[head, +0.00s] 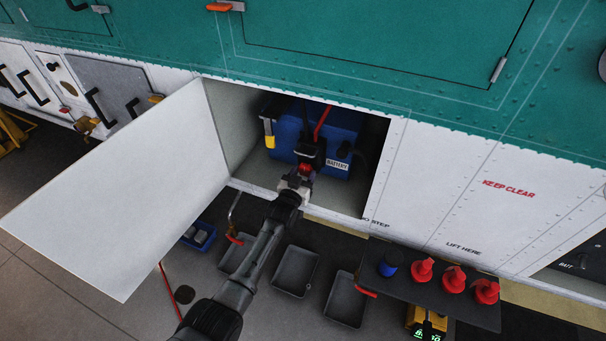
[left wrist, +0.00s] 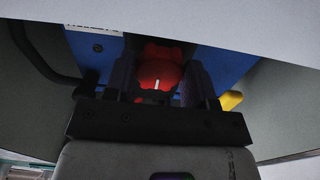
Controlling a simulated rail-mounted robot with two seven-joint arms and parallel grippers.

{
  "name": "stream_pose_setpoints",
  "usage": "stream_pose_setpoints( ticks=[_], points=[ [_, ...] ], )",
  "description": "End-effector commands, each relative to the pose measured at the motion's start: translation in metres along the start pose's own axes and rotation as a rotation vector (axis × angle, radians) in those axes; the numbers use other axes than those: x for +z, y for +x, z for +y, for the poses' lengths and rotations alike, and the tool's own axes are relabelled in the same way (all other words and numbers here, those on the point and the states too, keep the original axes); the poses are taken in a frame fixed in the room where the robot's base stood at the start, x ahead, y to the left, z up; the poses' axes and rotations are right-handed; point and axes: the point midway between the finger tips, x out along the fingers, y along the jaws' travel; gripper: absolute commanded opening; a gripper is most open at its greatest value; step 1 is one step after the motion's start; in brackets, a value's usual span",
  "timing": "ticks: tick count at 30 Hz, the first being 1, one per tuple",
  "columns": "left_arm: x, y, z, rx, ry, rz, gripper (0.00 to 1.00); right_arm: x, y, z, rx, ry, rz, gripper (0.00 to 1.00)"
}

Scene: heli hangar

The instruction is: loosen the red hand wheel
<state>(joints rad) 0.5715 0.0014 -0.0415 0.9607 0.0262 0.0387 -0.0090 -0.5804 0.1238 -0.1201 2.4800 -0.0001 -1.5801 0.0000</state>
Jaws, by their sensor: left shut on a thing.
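The red hand wheel (head: 305,169) is on the front of the blue battery (head: 343,122) inside the open bay. It shows larger in the left wrist view (left wrist: 158,70), with a short white mark on it. My left gripper (head: 303,175) reaches into the bay, and its two dark fingers (left wrist: 160,84) stand on either side of the wheel, shut on it. The gripper covers part of the wheel in the head view. My right gripper is not in view.
The white bay door (head: 130,190) hangs open at the left. Grey trays (head: 295,270) lie below the bay. A yellow part (head: 269,141) sits at the battery's left.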

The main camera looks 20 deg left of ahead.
Motion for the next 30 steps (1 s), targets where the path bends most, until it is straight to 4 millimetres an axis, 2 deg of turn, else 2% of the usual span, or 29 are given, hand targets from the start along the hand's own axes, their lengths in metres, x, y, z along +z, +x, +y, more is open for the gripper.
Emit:
stream_pose_setpoints(
  ticks=[16, 17, 18, 24, 30],
  points=[
    [-0.0005, 0.0002, 0.0001, 0.0, -0.024, 0.001, 0.27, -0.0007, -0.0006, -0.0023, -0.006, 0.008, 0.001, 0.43],
    [-0.0006, 0.0002, 0.0001, 0.0, -0.024, 0.001, 0.51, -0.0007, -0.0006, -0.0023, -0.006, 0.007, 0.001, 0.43],
    [-0.0006, 0.0002, 0.0001, 0.0, -0.024, 0.001, 0.55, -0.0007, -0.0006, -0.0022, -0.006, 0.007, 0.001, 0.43],
    [-0.0004, 0.0001, 0.0001, 0.0, -0.023, 0.001, 0.74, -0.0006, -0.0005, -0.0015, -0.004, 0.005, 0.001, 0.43],
    [-0.0002, 0.0, 0.0001, 0.0, -0.022, 0.001, 0.74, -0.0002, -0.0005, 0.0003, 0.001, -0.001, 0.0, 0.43]
  ],
)
